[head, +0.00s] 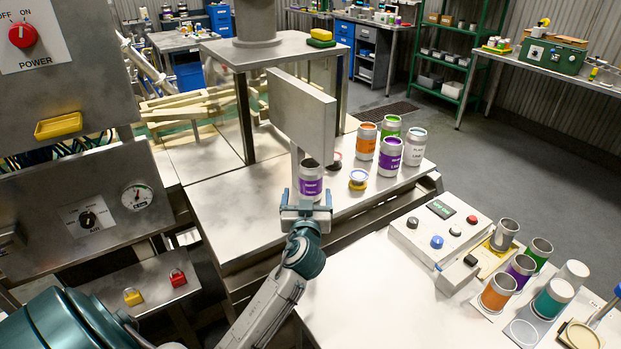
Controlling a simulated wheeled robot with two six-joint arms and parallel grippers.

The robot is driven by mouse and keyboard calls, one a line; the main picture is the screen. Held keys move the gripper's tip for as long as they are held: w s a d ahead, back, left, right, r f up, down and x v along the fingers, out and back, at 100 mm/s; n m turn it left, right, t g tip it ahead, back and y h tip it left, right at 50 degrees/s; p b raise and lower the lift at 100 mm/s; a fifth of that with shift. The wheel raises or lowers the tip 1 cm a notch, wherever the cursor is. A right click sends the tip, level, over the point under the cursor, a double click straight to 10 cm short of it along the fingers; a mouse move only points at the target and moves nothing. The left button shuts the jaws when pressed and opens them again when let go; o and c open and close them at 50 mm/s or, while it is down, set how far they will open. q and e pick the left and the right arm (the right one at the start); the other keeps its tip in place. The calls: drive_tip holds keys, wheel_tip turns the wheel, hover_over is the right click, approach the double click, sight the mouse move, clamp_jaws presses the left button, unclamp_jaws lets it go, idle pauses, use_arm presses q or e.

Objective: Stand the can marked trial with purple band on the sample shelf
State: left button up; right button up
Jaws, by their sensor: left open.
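A can with a purple band (311,182) stands upright on the steel machine bed (225,215); its top looks open and dark, and its lettering is too small to read. My left gripper (306,207) is open right at the near side of this can; I cannot tell whether its fingers touch it. A second purple-banded can (389,157) stands on the bed's right end. A third purple-banded can (520,270) is among the cans on the white table. I cannot tell which surface is the sample shelf. My right gripper is not in view.
An upright steel plate (301,115) rises just behind the nearest purple can. Orange (366,142), green (391,126) and white (414,147) cans and a yellow-rimmed tin (358,180) stand to its right. A control box (440,228) sits on the white table (370,305), whose near left part is clear.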

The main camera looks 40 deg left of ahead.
sight(310, 187)
use_arm(q)
drive_tip(key=shift+w+a+r, duration=0.1)
drive_tip(key=shift+w+r, duration=0.05)
drive_tip(key=shift+w, duration=0.15)
drive_tip(key=p+x, duration=0.1)
drive_tip(key=x, duration=0.1)
drive_tip(key=p+x, duration=0.1)
drive_tip(key=x, duration=0.1)
drive_tip(key=shift+w+d+r+p, duration=0.1)
drive_tip(key=shift+w+d+p, duration=0.1)
drive_tip(key=shift+w+p, duration=0.15)
drive_tip(key=shift+w+a, duration=0.1)
drive_tip(key=shift+a, duration=0.05)
drive_tip(key=c, duration=0.9)
drive_tip(key=shift+c, duration=1.1)
